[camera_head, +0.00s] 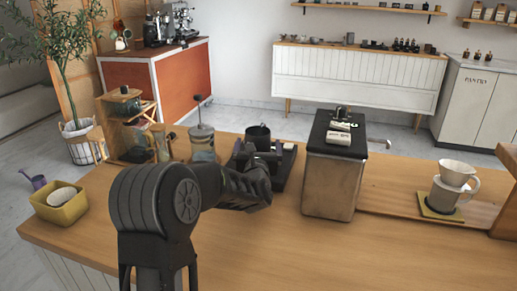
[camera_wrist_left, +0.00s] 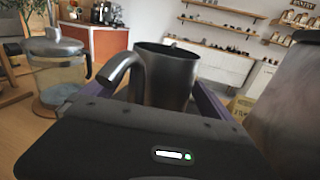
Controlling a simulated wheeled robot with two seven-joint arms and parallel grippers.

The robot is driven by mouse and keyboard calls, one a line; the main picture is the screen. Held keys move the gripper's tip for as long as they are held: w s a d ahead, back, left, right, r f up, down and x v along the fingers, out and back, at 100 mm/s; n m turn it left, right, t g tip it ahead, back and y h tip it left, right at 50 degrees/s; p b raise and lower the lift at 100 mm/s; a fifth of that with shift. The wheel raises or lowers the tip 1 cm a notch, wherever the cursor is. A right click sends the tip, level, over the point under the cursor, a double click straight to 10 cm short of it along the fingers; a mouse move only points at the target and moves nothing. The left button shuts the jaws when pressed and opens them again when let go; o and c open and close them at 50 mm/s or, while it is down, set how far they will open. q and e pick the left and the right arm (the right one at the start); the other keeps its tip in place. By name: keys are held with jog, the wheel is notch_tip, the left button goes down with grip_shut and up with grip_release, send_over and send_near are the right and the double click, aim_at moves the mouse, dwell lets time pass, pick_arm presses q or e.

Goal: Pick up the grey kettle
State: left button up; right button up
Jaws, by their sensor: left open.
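The grey kettle (camera_head: 258,135) stands on a dark base on the wooden counter, behind my left gripper in the head view. In the left wrist view the kettle (camera_wrist_left: 168,78) is large and upright, its curved spout or handle toward the left. My left gripper (camera_head: 258,149) is open, with one finger on each side of the kettle; the fingers (camera_wrist_left: 150,93) also show in the left wrist view. The kettle's lower part is hidden by the gripper body, and I cannot tell whether the fingers touch it. My right gripper is not in view.
A French press (camera_head: 203,143) stands close to the left of the kettle. A tall box with a black top (camera_head: 333,180) stands close to the right. A dripper (camera_head: 455,175) is farther right, and a yellow planter (camera_head: 62,207) is at the left. The front counter is clear.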

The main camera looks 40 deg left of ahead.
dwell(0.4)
pick_arm(q)
jog(key=shift+r, duration=0.1)
jog(key=c, duration=2)
jog(key=shift+r, duration=0.1)
notch_tip(320, 180, up, 10)
jog(key=shift+f, duration=0.1)
